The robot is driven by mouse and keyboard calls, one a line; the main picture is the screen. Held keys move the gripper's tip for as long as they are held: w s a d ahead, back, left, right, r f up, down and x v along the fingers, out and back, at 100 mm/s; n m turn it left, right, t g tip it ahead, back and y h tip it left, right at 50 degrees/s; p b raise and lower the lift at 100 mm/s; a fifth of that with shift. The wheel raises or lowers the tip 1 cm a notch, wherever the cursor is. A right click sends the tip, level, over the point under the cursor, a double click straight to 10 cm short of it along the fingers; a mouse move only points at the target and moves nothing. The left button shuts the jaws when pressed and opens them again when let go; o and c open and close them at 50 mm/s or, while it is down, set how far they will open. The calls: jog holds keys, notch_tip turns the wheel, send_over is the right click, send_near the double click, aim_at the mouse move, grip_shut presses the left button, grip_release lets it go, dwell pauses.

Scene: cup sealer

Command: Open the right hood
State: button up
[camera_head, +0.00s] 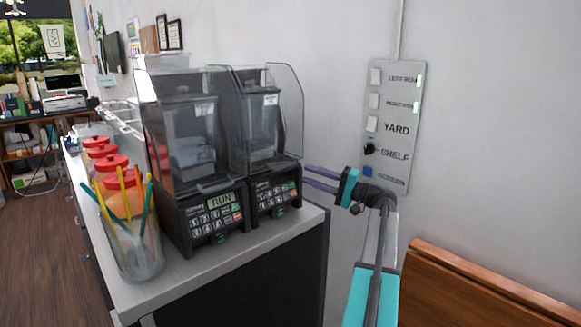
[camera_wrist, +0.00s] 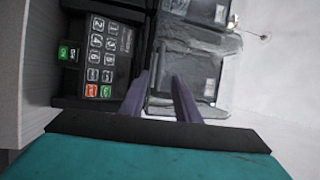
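Two black blender machines with clear smoky hoods stand side by side on the counter. The right hood (camera_head: 290,92) surrounds the right machine's jar (camera_head: 263,125); I cannot tell for sure whether it is fully down. The left hood (camera_head: 180,135) covers the other jar. My gripper (camera_head: 307,175) is to the right of the right machine, near the lower right edge of its hood. Its two purple fingers are apart. In the wrist view my gripper (camera_wrist: 160,77) points at the hood (camera_wrist: 190,75) beside the keypad (camera_wrist: 102,55). I see nothing clearly held, and contact cannot be told.
A cup of colored straws (camera_head: 130,235) and red-lidded jars (camera_head: 122,190) stand left on the counter (camera_head: 230,262). A switch panel (camera_head: 393,125) is on the wall behind my arm. A wooden piece (camera_head: 480,290) is at lower right.

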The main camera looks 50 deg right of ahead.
jog(key=p+x, duration=0.2)
jog(key=x, duration=0.6)
jog(key=shift+w, duration=0.3)
jog(key=shift+f, duration=0.1)
